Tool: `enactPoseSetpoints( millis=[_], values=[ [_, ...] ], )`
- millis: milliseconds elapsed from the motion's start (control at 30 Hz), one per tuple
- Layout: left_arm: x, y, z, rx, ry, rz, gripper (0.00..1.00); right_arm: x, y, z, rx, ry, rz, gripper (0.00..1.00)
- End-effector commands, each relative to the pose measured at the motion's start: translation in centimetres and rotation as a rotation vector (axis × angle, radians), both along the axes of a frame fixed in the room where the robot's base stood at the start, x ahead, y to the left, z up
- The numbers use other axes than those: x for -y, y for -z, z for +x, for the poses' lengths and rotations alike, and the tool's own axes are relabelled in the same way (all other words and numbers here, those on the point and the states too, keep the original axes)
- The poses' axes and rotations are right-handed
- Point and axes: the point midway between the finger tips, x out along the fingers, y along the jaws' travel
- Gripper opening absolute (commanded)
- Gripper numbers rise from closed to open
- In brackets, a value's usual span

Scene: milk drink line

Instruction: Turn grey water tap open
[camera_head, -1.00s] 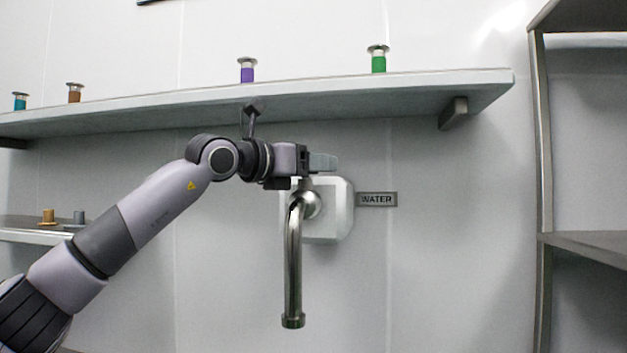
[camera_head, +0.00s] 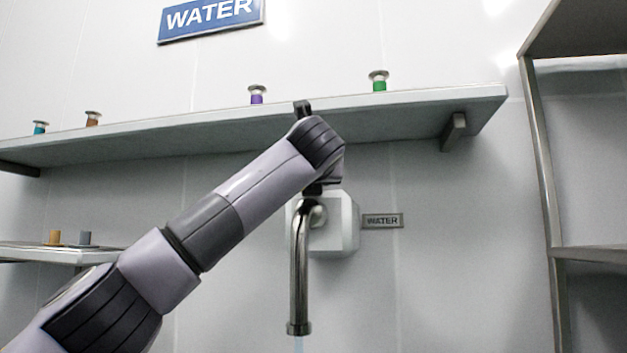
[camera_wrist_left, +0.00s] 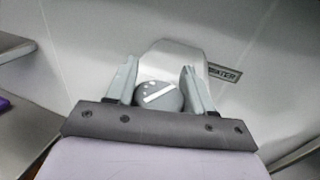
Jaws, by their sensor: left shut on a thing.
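The steel water tap (camera_head: 299,270) hangs from a white wall plate (camera_head: 344,235), its curved spout pointing down. The tap's round grey knob (camera_wrist_left: 160,96), with a white bar mark and dots, shows in the left wrist view. My left gripper (camera_wrist_left: 159,80) is shut on the knob, one finger on each side. In the head view my arm hides the knob and most of the gripper above the spout. My right gripper is not in view.
A small WATER label (camera_head: 382,220) is right of the tap. A long shelf (camera_head: 420,105) above carries several coloured spools, close over my wrist. A metal rack (camera_head: 545,150) stands at the right. A lower shelf (camera_head: 30,255) is at the left.

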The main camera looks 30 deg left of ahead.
Motion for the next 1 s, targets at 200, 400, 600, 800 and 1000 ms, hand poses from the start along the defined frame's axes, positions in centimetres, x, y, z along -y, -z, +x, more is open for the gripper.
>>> enactPoseSetpoints(
  millis=[200, 400, 600, 800, 1000],
  values=[
    [-0.1, -0.5, -0.2, 0.000, -0.198, 0.004, 0.22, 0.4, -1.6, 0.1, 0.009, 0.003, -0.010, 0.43],
    [-0.4, -0.6, -0.4, 0.000, -0.351, 0.004, 0.22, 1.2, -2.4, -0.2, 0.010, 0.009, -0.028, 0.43],
    [-0.6, -0.5, -0.6, 0.000, -0.458, 0.003, 0.22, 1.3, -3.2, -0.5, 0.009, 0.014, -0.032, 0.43],
    [-0.7, -0.3, -0.6, 0.000, -0.517, 0.001, 0.22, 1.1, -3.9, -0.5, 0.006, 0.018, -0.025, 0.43],
    [-0.7, -0.1, -0.7, 0.000, -0.537, 0.000, 0.22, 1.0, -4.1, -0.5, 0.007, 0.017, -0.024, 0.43]
  ],
)
